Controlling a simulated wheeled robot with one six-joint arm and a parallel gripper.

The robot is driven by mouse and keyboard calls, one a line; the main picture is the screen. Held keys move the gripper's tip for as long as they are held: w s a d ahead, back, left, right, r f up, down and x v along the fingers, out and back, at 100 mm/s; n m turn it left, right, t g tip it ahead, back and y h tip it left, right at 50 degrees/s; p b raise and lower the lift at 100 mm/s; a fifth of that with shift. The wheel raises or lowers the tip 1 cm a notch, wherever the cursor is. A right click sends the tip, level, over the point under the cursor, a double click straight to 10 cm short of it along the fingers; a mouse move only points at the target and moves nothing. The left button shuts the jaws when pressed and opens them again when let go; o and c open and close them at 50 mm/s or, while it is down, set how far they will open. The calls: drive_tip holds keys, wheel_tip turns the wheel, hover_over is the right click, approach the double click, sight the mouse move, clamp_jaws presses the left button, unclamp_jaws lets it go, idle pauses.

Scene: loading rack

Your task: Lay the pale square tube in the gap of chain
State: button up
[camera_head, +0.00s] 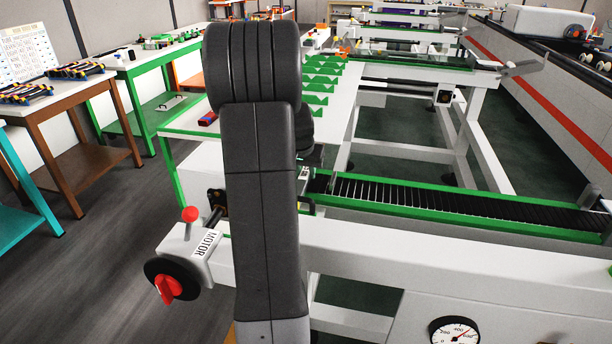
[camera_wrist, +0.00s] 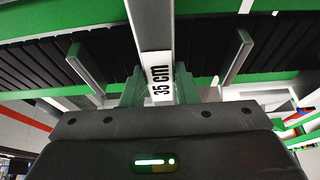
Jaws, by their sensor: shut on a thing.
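In the wrist view my gripper (camera_wrist: 159,88) has its green fingers closed on the sides of a pale square tube (camera_wrist: 153,22) marked "35 cm". The tube runs away from the gripper across the view, over the black slatted chain (camera_wrist: 110,47) with green rails. A shorter grey bar stands out on each side of the tube, one at the left (camera_wrist: 86,64) and one at the right (camera_wrist: 238,57), both apart from it. I cannot tell whether the tube touches the chain. In the head view my arm hides the gripper; the chain (camera_head: 420,201) runs rightward from it.
A white frame beam (camera_head: 400,255) with a gauge (camera_head: 455,331) runs in front of the chain. A red-knobbed motor (camera_head: 185,270) is at its left end. A white table with green toothed holders (camera_head: 318,85) stands behind.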

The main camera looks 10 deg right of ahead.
drive_tip(key=o, duration=1.1)
drive_tip(key=shift+r, duration=0.1)
drive_tip(key=v, duration=1.3)
drive_tip(key=shift+s+r+b, duration=0.15)
drive_tip(key=shift+r+b, duration=0.2)
drive_tip(key=shift+f, duration=0.1)
drive_tip(key=p+x, duration=0.1)
drive_tip(key=x, duration=1.2)
drive_tip(key=shift+f, duration=0.3)
drive_tip(key=shift+r, duration=0.1)
